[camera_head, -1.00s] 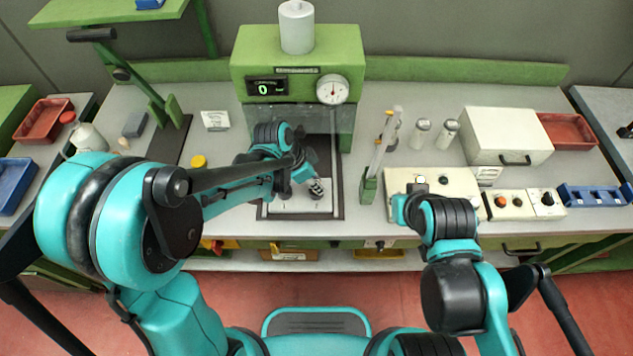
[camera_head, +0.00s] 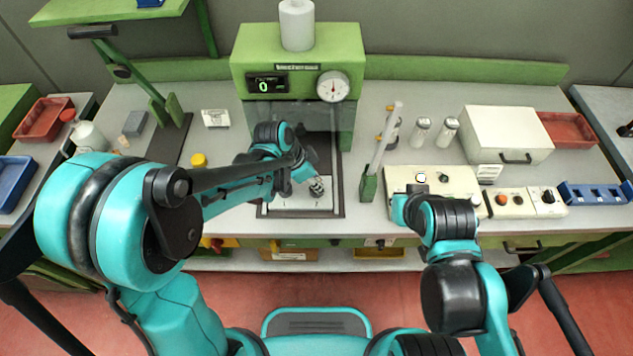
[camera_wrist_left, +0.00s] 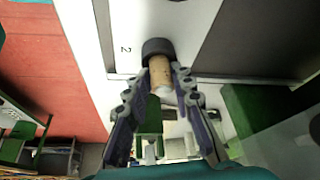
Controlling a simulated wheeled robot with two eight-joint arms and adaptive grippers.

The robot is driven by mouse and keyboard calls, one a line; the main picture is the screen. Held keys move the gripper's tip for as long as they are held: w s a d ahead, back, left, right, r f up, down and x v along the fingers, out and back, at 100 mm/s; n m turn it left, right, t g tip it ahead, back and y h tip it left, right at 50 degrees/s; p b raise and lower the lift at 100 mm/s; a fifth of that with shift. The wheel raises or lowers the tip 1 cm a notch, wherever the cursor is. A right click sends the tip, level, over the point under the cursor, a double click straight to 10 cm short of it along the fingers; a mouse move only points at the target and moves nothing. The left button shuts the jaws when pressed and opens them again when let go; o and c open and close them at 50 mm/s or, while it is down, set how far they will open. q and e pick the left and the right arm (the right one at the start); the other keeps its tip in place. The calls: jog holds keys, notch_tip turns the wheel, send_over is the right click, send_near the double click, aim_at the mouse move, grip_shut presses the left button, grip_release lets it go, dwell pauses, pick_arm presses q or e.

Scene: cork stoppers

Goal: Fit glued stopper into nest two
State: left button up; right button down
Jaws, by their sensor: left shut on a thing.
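The cork stopper (camera_wrist_left: 160,72) is tan and stands between the fingers of my left gripper (camera_wrist_left: 163,78) in the left wrist view. The gripper is shut on it. The far end of the cork meets a dark round nest (camera_wrist_left: 158,46) beside a printed "2" on a white plate (camera_wrist_left: 120,20). I cannot tell how deep the cork sits, and no glue can be made out. In the head view my left gripper (camera_head: 312,180) is over the white plate (camera_head: 290,198) under the green press (camera_head: 300,65). My right arm's fingers cannot be made out.
A green stand with an upright rod (camera_head: 368,188) is right of the plate. A cream control box (camera_head: 450,182) lies near my right arm. A white box (camera_head: 505,135) and red tray (camera_head: 568,130) stand farther right. A yellow-capped item (camera_head: 198,160) is left.

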pick_arm(q)
jog(key=shift+o, duration=0.3)
jog(key=shift+s+a+f, duration=0.1)
jog(key=shift+s+f, duration=0.25)
jog(key=shift+f, duration=0.25)
jog(key=shift+o, duration=1.4)
jog(key=shift+w+f, duration=0.1)
jog(key=shift+f, duration=0.05)
jog(key=o, duration=0.8)
jog(key=shift+w+f, duration=0.1)
jog(key=shift+w, duration=0.15)
jog(key=o, duration=0.3)
jog(key=shift+w, duration=0.2)
jog(key=shift+s+r, duration=0.2)
jog(key=shift+a+r, duration=0.15)
jog(key=shift+r, duration=0.35)
jog(key=v, duration=1.1)
